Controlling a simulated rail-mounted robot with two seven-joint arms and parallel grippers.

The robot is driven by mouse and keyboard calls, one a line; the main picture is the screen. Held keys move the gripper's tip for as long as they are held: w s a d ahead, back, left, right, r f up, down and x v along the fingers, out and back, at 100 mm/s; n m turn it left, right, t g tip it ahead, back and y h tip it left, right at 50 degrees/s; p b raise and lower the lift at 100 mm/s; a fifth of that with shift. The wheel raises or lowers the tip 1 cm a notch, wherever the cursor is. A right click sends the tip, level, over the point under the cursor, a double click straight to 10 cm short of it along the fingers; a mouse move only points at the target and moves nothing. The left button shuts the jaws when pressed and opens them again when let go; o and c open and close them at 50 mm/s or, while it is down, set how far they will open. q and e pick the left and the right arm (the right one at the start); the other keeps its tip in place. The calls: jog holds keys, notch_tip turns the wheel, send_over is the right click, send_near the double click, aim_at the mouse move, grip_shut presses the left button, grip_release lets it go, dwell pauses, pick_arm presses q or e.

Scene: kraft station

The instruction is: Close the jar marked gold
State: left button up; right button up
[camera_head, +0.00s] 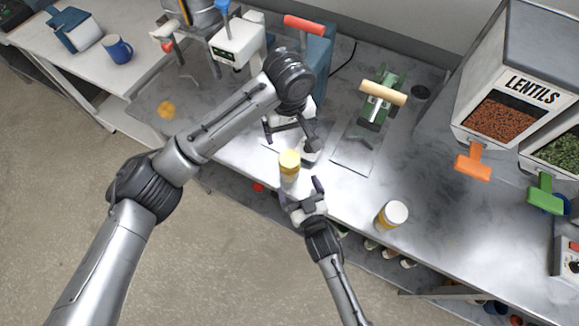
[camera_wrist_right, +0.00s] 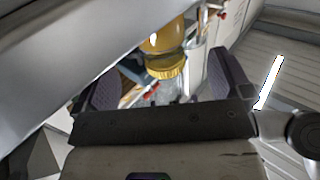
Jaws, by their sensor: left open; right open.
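In the right wrist view I see a gold ribbed lid (camera_wrist_right: 167,68) against an amber body, partly cut off by my arm. My left gripper (camera_head: 290,138) is open just behind the jar, above it in the head view. My right gripper (camera_head: 301,188) is open, its fingers pointing at the jar from the front, apart from it. A second jar with a white lid (camera_head: 396,211) and a yellowish side stands to the right. No marking is readable on either jar.
A green press with a wooden handle (camera_head: 383,93) stands behind on a metal plate. The lentils dispenser (camera_head: 507,90) with its orange handle (camera_head: 473,162) is at the right. A white machine (camera_head: 238,45) stands at the back left. The worktop between the white-lidded jar and dispensers is clear.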

jog(key=v, duration=0.6)
jog(key=shift+s, duration=0.2)
dwell(0.4)
